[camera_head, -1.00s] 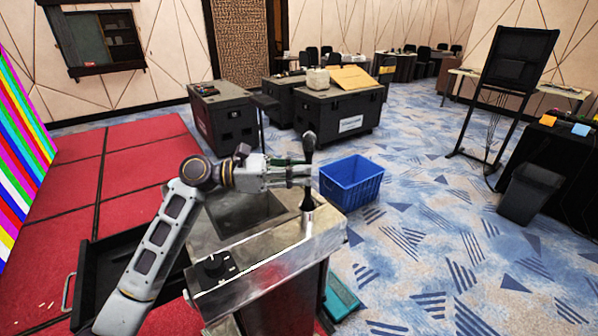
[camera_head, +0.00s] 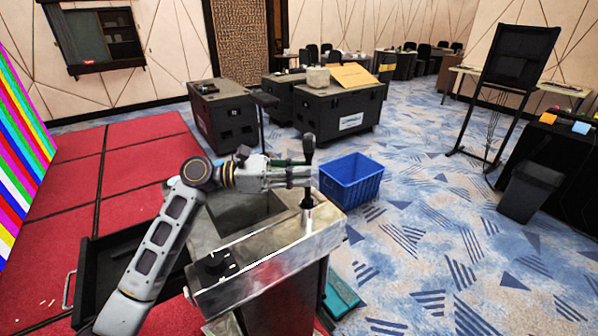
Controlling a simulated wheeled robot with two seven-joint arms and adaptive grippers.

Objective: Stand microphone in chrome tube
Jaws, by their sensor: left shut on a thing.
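The black microphone (camera_head: 308,146) is upright above the right end of the metal lectern top (camera_head: 262,262). My left gripper (camera_head: 305,174) is shut on the microphone around its middle, coming in from the left. The microphone's lower end reaches down to the chrome tube (camera_head: 307,212) on the lectern's right end. The lower end looks at or in the tube's mouth; I cannot tell how deep. My right gripper is not in view.
A black knob (camera_head: 214,264) stands on the lectern's left end. An open black drawer (camera_head: 105,262) juts out at the left. A blue crate (camera_head: 352,182) is on the floor behind right. Black cases (camera_head: 338,110) stand farther back.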

